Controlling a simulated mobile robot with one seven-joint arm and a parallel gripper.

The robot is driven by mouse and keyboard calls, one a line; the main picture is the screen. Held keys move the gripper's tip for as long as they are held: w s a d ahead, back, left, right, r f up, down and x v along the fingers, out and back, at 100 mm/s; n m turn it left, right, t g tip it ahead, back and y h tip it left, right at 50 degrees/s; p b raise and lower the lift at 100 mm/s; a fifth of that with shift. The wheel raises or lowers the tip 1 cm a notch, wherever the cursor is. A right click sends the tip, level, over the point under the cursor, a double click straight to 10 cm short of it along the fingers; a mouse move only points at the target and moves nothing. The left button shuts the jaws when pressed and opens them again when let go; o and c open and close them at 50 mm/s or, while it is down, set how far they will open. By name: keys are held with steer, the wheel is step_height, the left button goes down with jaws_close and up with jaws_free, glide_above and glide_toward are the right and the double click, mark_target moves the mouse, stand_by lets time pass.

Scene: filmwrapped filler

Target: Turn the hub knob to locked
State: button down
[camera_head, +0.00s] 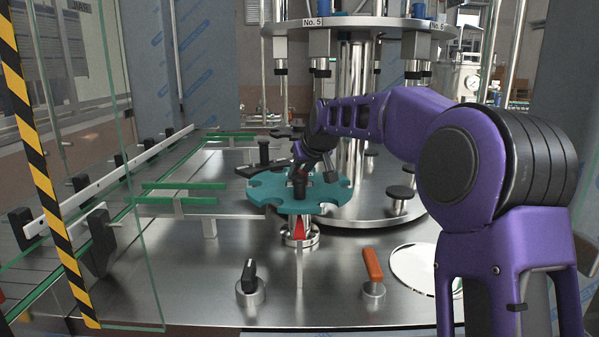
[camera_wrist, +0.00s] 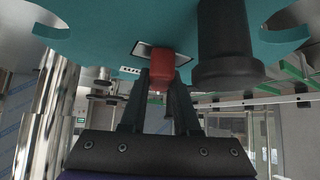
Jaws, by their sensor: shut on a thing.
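The teal star-shaped wheel (camera_head: 268,192) lies flat on its post in the middle of the head view. It fills the top of the wrist view (camera_wrist: 95,30). A black cylinder (camera_head: 300,187) stands at its centre and is large in the wrist view (camera_wrist: 226,45). Beside it, a red knob (camera_wrist: 163,68) sits by a small pale-edged plate (camera_wrist: 145,50) on the wheel. My gripper (camera_wrist: 161,82) is shut on the red knob, with one dark finger on each side.
A black-handled knob (camera_head: 249,277) and an orange lever (camera_head: 372,264) stand on the steel deck in front. A silver column (camera_head: 357,90) rises behind the wheel. Green-edged rails (camera_head: 180,186) and a clear guard panel with a striped edge (camera_head: 38,150) are at left.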

steer(key=shift+s+a+m+h, duration=0.1)
steer(key=shift+a+m+h, duration=0.05)
steer(key=shift+m+h, duration=0.6)
steer(key=shift+f+m+t+h, duration=0.15)
steer(key=shift+m+t+h, duration=0.15)
steer(key=shift+m+h, duration=0.7)
steer(key=shift+m, duration=0.55)
steer(key=c, duration=0.6)
jaws_free()
steer(key=shift+c, duration=0.2)
